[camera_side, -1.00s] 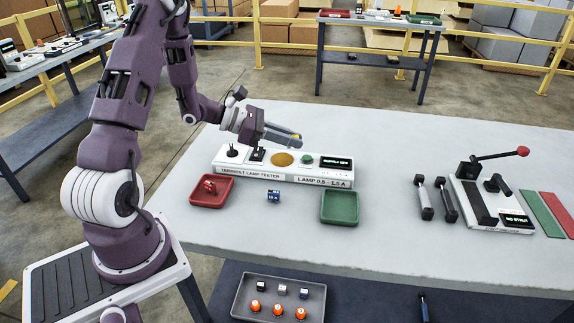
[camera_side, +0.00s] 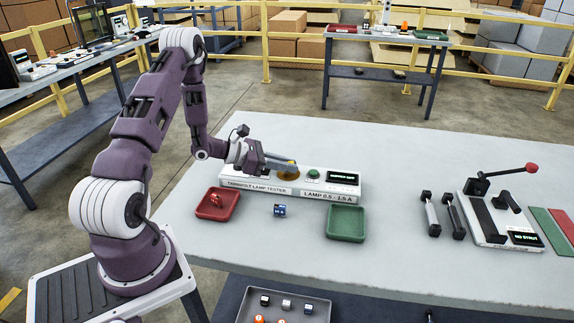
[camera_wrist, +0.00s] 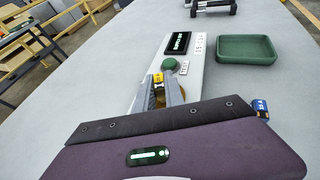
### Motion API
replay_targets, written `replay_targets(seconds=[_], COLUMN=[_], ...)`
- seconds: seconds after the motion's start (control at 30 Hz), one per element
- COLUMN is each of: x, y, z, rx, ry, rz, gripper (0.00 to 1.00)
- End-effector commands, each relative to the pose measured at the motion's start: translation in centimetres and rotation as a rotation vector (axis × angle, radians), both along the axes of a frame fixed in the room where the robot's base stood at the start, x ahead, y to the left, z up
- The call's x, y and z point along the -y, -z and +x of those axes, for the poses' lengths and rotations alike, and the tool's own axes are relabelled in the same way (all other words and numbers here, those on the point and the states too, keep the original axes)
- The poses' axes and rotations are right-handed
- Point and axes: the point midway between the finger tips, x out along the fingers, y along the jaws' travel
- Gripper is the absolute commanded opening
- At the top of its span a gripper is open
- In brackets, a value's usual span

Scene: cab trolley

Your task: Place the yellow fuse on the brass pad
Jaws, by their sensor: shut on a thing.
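The yellow fuse (camera_wrist: 158,78) is held between the fingertips of my gripper (camera_wrist: 160,86) in the wrist view. The gripper (camera_side: 288,163) is low over the white lamp tester (camera_side: 240,182) in the side view. The fuse is too small there to make out clearly. The round brass pad (camera_side: 289,174) on the tester's top is directly below the fingertips and partly covered by them. I cannot tell whether the fuse touches the pad. A little of the pad shows between the fingers in the wrist view (camera_wrist: 159,98).
A green button (camera_side: 313,174) and a display (camera_side: 343,177) are right of the pad. A red tray (camera_side: 202,212) holding red fuses, a blue fuse (camera_side: 280,211) and a green tray (camera_side: 347,234) stand in front of the tester. A lever device (camera_side: 490,232) is farther right.

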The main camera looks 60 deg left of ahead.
Motion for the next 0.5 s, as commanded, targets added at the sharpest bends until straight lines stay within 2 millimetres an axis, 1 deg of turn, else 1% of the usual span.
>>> replay_targets(seconds=[0.07,0.1,0.2,0.5], x=[0.02,0.02,0.02,0.01], y=[0.24,0.28,0.24,0.09], z=[-0.01,-0.01,-0.01,-0.01], rx=[-0.001,-0.001,0.0,0.0], ry=[0.001,0.001,0.001,0.0], rz=[-0.001,0.0,0.0,0.0], gripper=[0.0,0.18,0.35,0.35])
